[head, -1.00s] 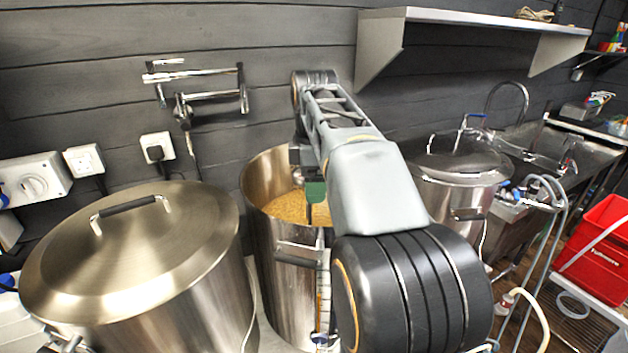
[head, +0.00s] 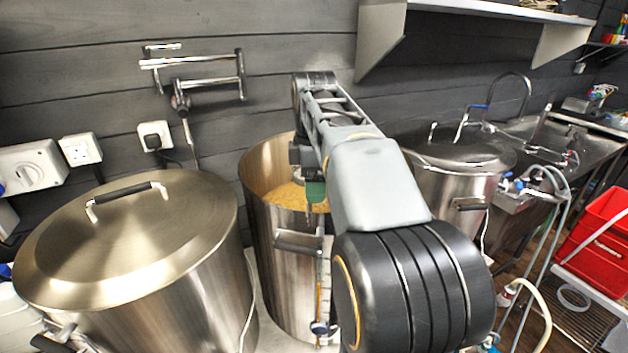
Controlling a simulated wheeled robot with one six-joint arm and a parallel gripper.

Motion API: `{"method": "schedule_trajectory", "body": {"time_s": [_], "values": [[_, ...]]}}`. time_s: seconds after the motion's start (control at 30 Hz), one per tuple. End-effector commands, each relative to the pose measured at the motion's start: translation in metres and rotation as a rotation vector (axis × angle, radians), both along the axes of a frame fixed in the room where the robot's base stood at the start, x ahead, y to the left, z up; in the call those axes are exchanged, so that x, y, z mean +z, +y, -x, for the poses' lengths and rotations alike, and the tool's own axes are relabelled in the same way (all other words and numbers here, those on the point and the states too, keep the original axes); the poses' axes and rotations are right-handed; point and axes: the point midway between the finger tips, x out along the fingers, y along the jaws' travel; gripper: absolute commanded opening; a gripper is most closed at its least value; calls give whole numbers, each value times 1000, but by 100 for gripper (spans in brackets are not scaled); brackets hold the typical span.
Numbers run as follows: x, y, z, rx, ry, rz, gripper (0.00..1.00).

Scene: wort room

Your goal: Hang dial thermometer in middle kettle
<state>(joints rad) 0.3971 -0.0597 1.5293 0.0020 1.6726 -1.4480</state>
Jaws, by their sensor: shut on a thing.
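The middle kettle (head: 278,240) is a tall open steel pot with tan grain mash (head: 288,196) inside. My gripper (head: 313,192) is over the near right part of its mouth, mostly hidden behind my arm. A green part shows at its end, and a thin stem hangs just below it. I take this to be the dial thermometer (head: 309,214), held in the shut gripper; its dial face is hidden. I cannot tell whether the stem touches the kettle rim.
A large lidded kettle (head: 150,225) stands at left and a smaller lidded kettle (head: 458,160) at right. A wall rack (head: 205,84) holds a hanging utensil. A shelf (head: 470,14) juts out above. A sink, hoses and a red crate (head: 606,240) are at far right.

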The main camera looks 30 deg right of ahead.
Motion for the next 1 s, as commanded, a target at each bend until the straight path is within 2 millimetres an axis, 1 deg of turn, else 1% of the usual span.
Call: {"method": "schedule_trajectory", "body": {"time_s": [0.47, 1.0], "values": [[-1, 0, 0, 0, -1, 0, 45], [-22, 0, 0, 0, -1, 0, 45]]}}
